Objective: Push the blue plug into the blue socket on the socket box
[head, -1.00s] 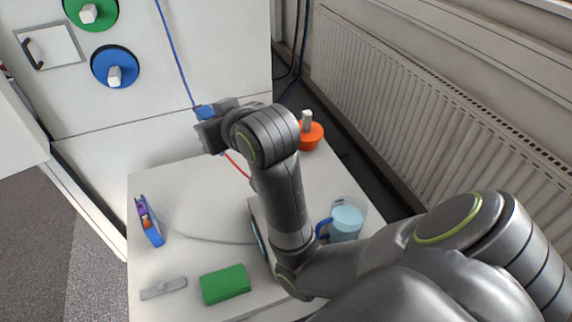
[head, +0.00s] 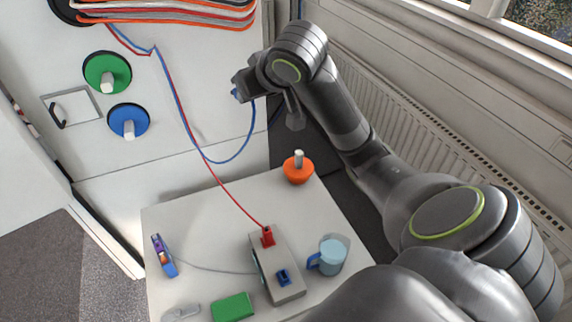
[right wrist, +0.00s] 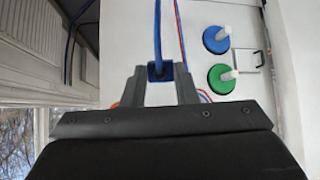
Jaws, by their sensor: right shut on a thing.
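The socket box (head: 262,262) is a grey box on the table in the head view. Its blue socket (head: 284,278) shows on the top near the front end. A red plug (head: 267,237) stands on its far end. My right gripper (head: 238,90) is raised in front of the cabinet, well above and behind the box. It is shut on the blue plug (right wrist: 158,72), which sits between the fingers (right wrist: 160,88) in the right wrist view, with its blue cable attached. In the head view the plug is mostly hidden by the gripper. My left gripper is not in view.
A blue-handled jug (head: 333,255) stands right of the box. An orange knob-like thing (head: 298,172) is at the table's far right. A green block (head: 233,307) and a blue-purple tool (head: 164,256) lie left. A red cable (head: 225,190) runs from cabinet to box; a radiator (head: 400,130) lines the right.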

